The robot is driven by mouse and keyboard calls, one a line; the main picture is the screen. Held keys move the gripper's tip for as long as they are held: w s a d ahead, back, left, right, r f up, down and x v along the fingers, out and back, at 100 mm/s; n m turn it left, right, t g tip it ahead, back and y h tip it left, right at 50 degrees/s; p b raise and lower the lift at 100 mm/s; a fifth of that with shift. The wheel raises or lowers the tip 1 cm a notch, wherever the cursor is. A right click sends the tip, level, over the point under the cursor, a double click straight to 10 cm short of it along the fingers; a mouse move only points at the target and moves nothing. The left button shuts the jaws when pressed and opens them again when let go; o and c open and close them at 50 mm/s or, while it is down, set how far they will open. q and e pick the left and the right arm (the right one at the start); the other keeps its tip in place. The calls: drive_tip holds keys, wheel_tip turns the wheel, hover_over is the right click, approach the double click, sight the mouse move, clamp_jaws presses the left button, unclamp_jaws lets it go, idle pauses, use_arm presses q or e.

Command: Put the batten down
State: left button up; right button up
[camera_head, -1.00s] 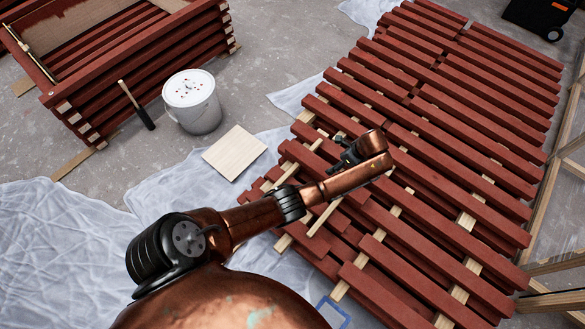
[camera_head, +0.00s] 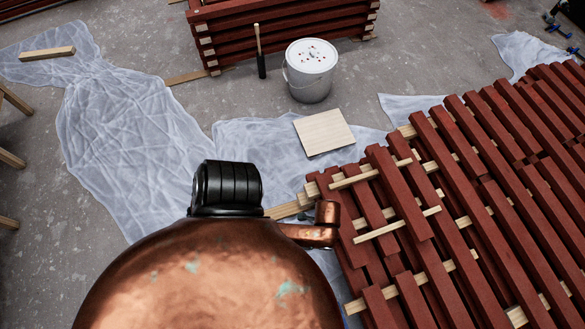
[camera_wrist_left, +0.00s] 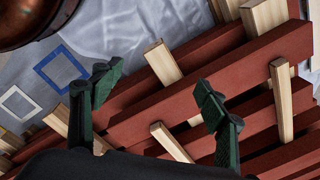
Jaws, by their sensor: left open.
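Red-painted battens (camera_head: 455,165) lie side by side in a stack on pale wooden sticks (camera_head: 397,225) at the right of the head view. They also fill the lower right of the left wrist view, where one red batten (camera_wrist_left: 225,75) runs slantwise beyond the fingers. My left gripper (camera_wrist_left: 158,88) is open, its two dark green fingers apart with nothing held between them. In the head view it is mostly hidden behind my copper arm, near the stack's left edge. I cannot tell which batten is the one in the task. My right gripper is not in view.
Crumpled plastic sheeting (camera_head: 130,150) covers the floor at left.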

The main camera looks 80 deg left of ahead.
use_arm(q)
drive_tip(key=s+d+r+n, duration=0.1)
drive_tip(key=s+r+n, duration=0.2)
drive_tip(key=s, duration=0.6)
drive_tip(key=s+d+r+n+h, duration=0.1)
drive_tip(key=s+r+n, duration=0.1)
drive_tip(key=s, duration=0.7)
drive_tip(key=shift+d+r+n+g, duration=0.25)
drive_tip(key=shift+r+n+g, duration=0.15)
drive_tip(key=shift+r, duration=0.05)
